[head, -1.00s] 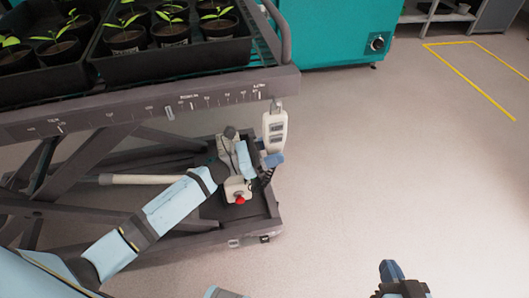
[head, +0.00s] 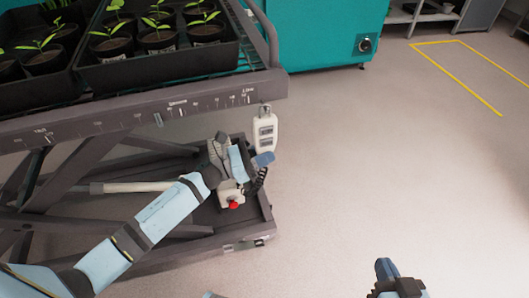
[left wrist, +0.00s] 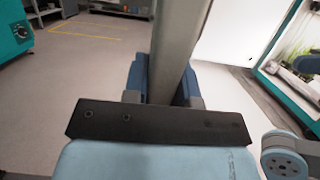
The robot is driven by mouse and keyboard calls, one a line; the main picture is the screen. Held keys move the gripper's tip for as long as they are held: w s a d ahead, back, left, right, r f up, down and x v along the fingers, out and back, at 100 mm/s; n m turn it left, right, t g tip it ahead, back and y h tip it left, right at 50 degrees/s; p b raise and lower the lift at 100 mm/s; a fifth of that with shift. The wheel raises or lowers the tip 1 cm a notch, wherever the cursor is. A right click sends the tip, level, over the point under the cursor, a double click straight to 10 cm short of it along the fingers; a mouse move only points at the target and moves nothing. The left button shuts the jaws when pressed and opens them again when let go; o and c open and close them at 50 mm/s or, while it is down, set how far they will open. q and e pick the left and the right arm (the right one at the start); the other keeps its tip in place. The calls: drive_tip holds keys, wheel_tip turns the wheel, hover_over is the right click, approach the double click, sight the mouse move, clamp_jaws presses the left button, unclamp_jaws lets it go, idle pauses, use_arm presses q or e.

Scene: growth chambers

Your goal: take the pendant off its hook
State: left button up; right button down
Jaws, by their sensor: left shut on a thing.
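The pendant (head: 265,132) is a pale handset with dark display panels. It hangs upright just below the end of the cart's grey rail (head: 170,110) in the head view. Whether its top is still on the hook is too small to tell. My left gripper (head: 263,158) is shut on the pendant's lower end. In the left wrist view the pendant (left wrist: 176,45) rises between the two blue fingers. My right gripper (head: 398,287) is at the bottom edge of the head view, cut off, apart from everything.
Black trays (head: 170,62) of potted seedlings stand on the cart. A box with a red button (head: 233,204) sits low beside my left wrist. A teal cabinet (head: 325,35) stands behind. The floor (head: 400,160) to the right is clear, with yellow tape (head: 470,92) further off.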

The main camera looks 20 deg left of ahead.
use_arm(q)
drive_tip(key=shift+r, duration=0.2)
drive_tip(key=shift+r+p, duration=0.6)
drive_tip(key=shift+r, duration=0.25)
drive_tip(key=shift+s, duration=0.1)
drive_tip(key=shift+s+d, duration=0.65)
drive_tip(key=shift+s, duration=0.15)
drive_tip(key=shift+s+d, duration=0.1)
drive_tip(key=shift+s, duration=0.05)
drive_tip(key=shift+s+d, duration=0.5)
drive_tip(key=shift+s, duration=0.25)
drive_tip(key=shift+s, duration=0.1)
